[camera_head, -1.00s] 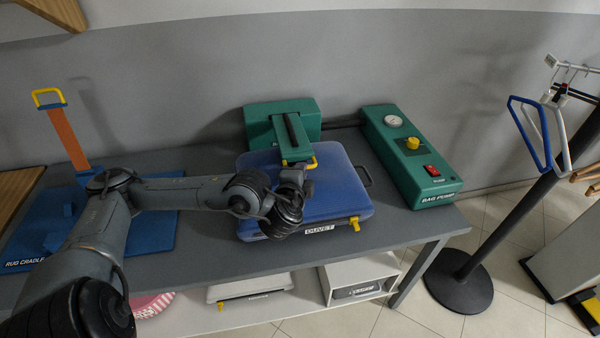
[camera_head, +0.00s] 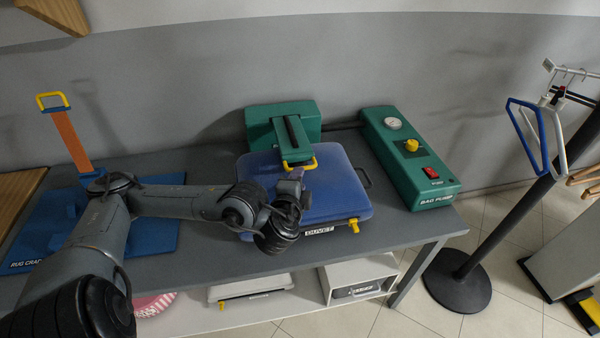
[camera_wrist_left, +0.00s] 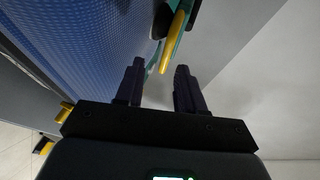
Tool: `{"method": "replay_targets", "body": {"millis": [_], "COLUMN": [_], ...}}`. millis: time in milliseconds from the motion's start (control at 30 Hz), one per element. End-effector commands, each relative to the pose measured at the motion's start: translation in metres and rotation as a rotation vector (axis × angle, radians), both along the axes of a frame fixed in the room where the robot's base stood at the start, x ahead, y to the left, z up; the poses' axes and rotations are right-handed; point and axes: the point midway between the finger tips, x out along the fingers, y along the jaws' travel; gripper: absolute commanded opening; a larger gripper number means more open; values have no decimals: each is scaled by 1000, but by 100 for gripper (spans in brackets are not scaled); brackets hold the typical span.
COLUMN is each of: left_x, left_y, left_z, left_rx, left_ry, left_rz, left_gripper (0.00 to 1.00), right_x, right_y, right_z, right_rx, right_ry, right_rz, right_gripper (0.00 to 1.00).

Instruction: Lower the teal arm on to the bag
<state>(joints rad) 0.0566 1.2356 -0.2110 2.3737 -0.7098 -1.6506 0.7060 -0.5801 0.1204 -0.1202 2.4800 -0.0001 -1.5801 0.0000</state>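The teal arm (camera_head: 290,137) reaches forward from a teal housing (camera_head: 300,113) over the back of the blue duvet bag (camera_head: 340,190). Its yellow handle (camera_head: 302,164) is at the front end. I cannot tell whether the arm touches the bag. My left gripper (camera_head: 292,183) is just in front of the handle, over the bag. In the left wrist view, the gripper (camera_wrist_left: 160,68) is open and empty, with the yellow handle (camera_wrist_left: 173,42) just beyond the gap between its fingers. The bag's blue surface (camera_wrist_left: 85,45) is at the left there. My right gripper is out of view.
The teal bag pump (camera_head: 415,160), with gauge, yellow knob and red switch, stands right of the bag. A blue rug cradle (camera_head: 155,240) with an orange upright (camera_head: 72,140) lies left on the grey table (camera_head: 210,255). A black stand (camera_head: 460,285) is at the right.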

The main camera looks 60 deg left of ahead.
Motion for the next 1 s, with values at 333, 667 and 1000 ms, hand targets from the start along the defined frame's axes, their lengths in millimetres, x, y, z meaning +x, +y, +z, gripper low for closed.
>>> {"method": "replay_targets", "body": {"millis": [333,667,1000], "left_x": [-39,-50,-51], "left_y": [-38,-49,-49], "left_z": [22,22,21], "left_rx": [-2,-1,-1], "left_ry": [2,-1,1], "left_rz": [1,0,0], "left_gripper": [38,38,30], "right_x": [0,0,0], "right_y": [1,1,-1], "right_z": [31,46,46], "right_rx": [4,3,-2], "right_ry": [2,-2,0], "right_rz": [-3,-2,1], "right_gripper": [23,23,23]}}
